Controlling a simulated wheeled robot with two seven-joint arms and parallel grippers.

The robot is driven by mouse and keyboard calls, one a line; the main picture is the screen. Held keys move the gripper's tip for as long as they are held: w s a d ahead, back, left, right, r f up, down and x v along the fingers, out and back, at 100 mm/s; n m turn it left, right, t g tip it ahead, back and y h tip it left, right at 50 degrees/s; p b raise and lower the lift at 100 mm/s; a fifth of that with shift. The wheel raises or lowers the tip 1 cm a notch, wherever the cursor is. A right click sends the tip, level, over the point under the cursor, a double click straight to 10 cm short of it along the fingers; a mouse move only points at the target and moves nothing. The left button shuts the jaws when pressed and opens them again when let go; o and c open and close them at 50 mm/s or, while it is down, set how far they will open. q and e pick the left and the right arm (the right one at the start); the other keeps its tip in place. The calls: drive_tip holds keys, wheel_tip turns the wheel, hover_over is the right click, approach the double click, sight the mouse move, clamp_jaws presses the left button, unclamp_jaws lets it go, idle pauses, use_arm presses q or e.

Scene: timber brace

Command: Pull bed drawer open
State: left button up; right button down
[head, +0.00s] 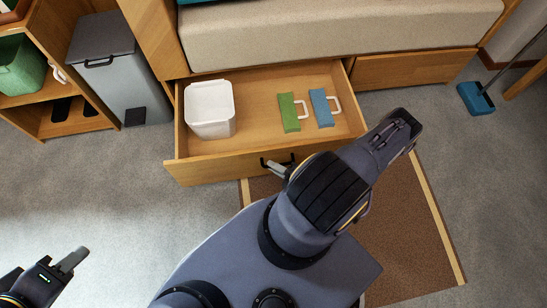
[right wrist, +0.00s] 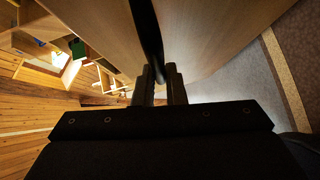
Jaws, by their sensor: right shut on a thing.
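The bed drawer (head: 215,166) stands pulled out from under the bed in the head view, with its inside visible. Its dark handle (head: 287,161) is on the front panel, partly hidden by my right arm. My right gripper (head: 277,167) is at this handle, and in the right wrist view its two fingers (right wrist: 160,86) are closed around the dark handle bar (right wrist: 147,35). My left gripper (head: 72,261) is at the lower left, over the carpet and away from the drawer. Whether its fingers are apart cannot be told.
The drawer holds a white bin (head: 210,110), a green block (head: 288,112) and a blue block (head: 321,108) with pale handles. A grey pedal bin (head: 118,85) and a wooden shelf (head: 62,117) stand at left. A brown mat (head: 405,235) lies below; carpet at left is clear.

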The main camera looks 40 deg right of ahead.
drive_tip(key=shift+s+d+f, duration=0.2)
drive_tip(key=c, duration=1.8)
unclamp_jaws()
drive_tip(key=shift+o, duration=0.2)
drive_tip(key=shift+a+r, duration=0.1)
drive_tip(key=p+v, duration=0.1)
drive_tip(key=v, duration=0.6)
drive_tip(key=shift+s+r, duration=0.2)
drive_tip(key=shift+s, duration=0.2)
